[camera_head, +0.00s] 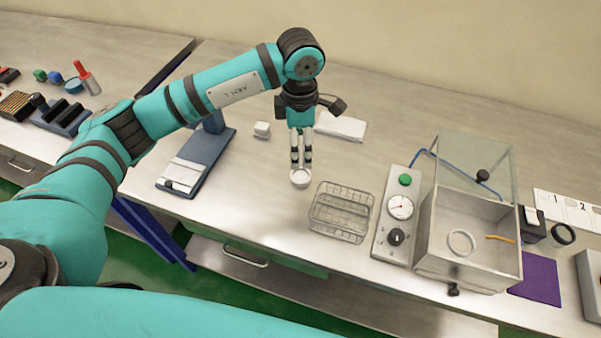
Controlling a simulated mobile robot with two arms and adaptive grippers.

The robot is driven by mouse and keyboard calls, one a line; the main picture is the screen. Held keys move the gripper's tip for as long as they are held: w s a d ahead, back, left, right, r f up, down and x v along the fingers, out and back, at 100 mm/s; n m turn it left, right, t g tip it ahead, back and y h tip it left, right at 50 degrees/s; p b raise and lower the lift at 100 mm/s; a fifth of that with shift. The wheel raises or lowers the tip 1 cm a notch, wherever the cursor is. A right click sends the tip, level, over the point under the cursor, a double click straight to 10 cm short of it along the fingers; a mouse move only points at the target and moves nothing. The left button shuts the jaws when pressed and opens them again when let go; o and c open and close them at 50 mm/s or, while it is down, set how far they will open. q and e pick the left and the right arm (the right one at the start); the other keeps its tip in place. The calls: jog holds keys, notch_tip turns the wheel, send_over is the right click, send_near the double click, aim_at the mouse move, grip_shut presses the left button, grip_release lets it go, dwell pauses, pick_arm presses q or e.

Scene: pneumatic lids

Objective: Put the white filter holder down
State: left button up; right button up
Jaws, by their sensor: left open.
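A small round white cup-like piece, which looks like the white filter holder (300,180), sits upright on the steel bench, left of the wire basket. My left gripper (301,164) points straight down just above it, at its back rim. The fingers are open a little. I cannot tell whether the fingertips still touch the piece. My right gripper is not in view.
A wire basket (342,231) stands close to the right. Beyond it are a gauge panel (385,246) and a clear-lidded chamber (427,244) holding a white ring (461,242). A blue-grey stand (188,178) is left. Bench between stand and basket is mostly clear.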

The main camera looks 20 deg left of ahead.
pick_arm(q)
jog(key=p, duration=0.1)
send_over(300, 177)
notch_tip(300, 177, down, 4)
jog(key=shift+s+d+f, duration=0.1)
jog(key=shift+f, duration=0.65)
notch_tip(300, 177, down, 4)
jog(key=p, duration=0.3)
jog(key=shift+f, duration=0.6)
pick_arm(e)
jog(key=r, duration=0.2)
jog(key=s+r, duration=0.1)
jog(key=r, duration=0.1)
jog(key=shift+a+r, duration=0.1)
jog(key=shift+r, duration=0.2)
pick_arm(q)
jog(key=shift+c, duration=0.3)
jog(key=c, duration=1.1)
